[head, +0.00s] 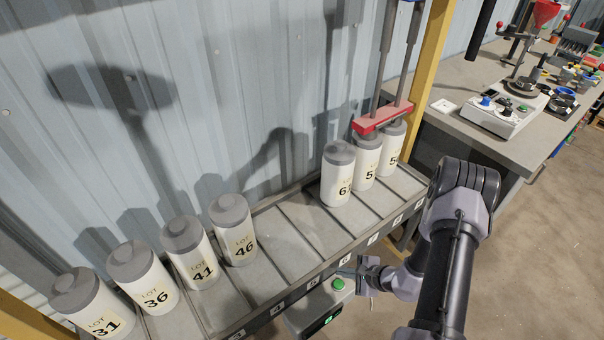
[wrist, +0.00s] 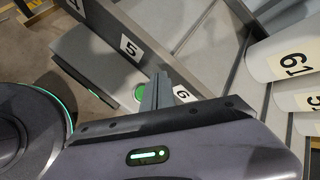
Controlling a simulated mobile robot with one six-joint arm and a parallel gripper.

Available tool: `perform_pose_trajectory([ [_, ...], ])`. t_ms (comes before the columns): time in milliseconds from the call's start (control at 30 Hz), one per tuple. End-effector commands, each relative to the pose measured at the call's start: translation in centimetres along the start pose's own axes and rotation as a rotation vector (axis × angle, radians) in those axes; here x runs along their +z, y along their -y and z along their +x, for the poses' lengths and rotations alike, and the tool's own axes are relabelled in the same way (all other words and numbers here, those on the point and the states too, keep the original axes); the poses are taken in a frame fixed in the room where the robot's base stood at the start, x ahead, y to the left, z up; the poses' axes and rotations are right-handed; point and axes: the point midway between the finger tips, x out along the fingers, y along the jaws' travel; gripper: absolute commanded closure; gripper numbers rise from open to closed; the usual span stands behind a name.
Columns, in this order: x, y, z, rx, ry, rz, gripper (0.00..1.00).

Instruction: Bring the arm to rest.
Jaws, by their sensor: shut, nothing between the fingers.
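My gripper (head: 350,271) is at the front edge of the sloped rack, close beside the green button (head: 338,284) on a grey box. Its fingers are together with nothing between them. In the wrist view the closed fingers (wrist: 162,92) point toward the rack's front edge, and the green button (wrist: 139,93) shows just to their left. I cannot tell whether the fingertips touch the button or the rack. My arm reaches in from the lower right of the head view.
The rack (head: 283,246) holds several white lot canisters, four at left such as canister 46 (head: 233,230), others at right such as canister 61 (wrist: 283,59). A red pusher bar (head: 382,117) stands over the right group. A workbench (head: 450,75) with instruments is behind my arm.

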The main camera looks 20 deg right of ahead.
Motion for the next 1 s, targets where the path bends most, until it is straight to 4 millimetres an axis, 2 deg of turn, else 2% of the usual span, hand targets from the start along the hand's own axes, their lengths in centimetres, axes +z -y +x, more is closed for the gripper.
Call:
perform_pose_trajectory([
  [67,1.7,2.2,-0.8,-0.001,0.026,-0.048,1.0],
  [133,5.5,5.7,-2.4,0.012,0.083,-0.142,1.0],
  [167,7.8,7.4,-3.5,0.023,0.113,-0.196,1.0],
  [200,11.4,9.3,-5.1,0.046,0.156,-0.277,1.0],
  [267,16.9,11.4,-8.0,0.089,0.21,-0.406,1.0],
  [300,20.7,12.1,-10.2,0.125,0.239,-0.498,1.0],
  [367,25.8,12.2,-13.7,0.182,0.264,-0.64,1.0],
  [400,28.7,11.7,-16.1,0.22,0.267,-0.734,1.0],
  [500,34.1,9.5,-22.1,0.299,0.227,-0.967,1.0],
  [600,36.8,7.0,-27.5,0.338,0.126,-1.179,1.0],
  [733,37.2,4.9,-32.4,0.326,-0.027,-1.365,1.0],
  [833,36.9,4.4,-34.4,0.3,-0.109,-1.434,1.0],
  [1000,36.7,4.2,-35.3,0.287,-0.149,-1.459,1.0],
])
